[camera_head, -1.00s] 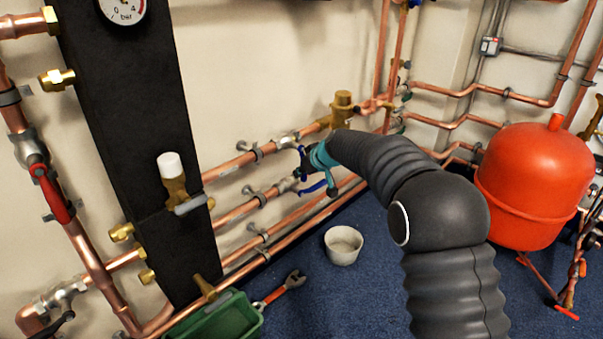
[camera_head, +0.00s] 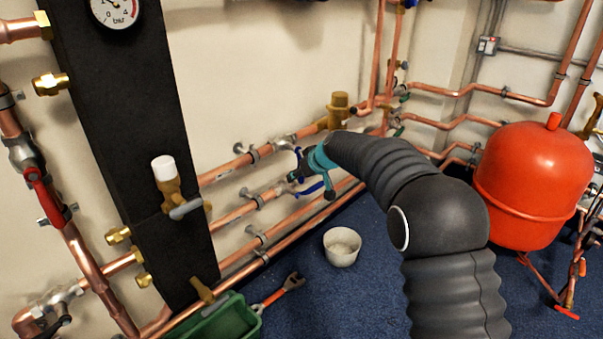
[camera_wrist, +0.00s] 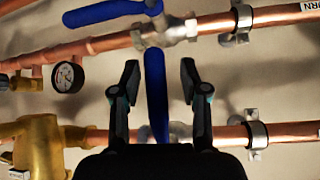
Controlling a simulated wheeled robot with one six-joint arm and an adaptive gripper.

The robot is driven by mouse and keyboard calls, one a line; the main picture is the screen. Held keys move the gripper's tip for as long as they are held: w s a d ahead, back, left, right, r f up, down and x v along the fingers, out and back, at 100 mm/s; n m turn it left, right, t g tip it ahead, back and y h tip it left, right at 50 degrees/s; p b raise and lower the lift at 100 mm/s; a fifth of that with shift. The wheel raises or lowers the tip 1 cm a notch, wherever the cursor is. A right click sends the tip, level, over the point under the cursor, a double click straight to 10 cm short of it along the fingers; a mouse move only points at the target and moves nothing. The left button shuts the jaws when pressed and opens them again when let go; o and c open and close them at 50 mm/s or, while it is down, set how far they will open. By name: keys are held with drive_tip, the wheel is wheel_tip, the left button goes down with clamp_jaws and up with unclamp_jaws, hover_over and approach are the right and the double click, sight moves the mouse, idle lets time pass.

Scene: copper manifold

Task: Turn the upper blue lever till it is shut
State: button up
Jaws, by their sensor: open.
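The upper blue lever (camera_head: 298,154) is partly hidden behind my gripper in the head view. In the wrist view, which seems upside down, that blue lever (camera_wrist: 156,88) stands between my open fingers, across its copper pipe. My gripper (camera_wrist: 157,82) has a finger on each side of it, with visible gaps. My gripper (camera_head: 297,177) also shows small in the head view. The lower blue lever (camera_head: 310,189) shows just below it, and this second lever (camera_wrist: 105,12) lies roughly along its pipe in the wrist view. The upper lever's pivot is hidden by my gripper.
A brass fitting (camera_head: 339,108) sits right of the levers. The copper pipes run close to the wall on clamps. A white bucket (camera_head: 342,246), a green crate (camera_head: 225,322) and a wrench (camera_head: 284,290) are on the blue floor. A red tank (camera_head: 534,175) stands at the right.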

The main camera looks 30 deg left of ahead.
drive_tip(key=v, duration=1.2)
idle(0.4)
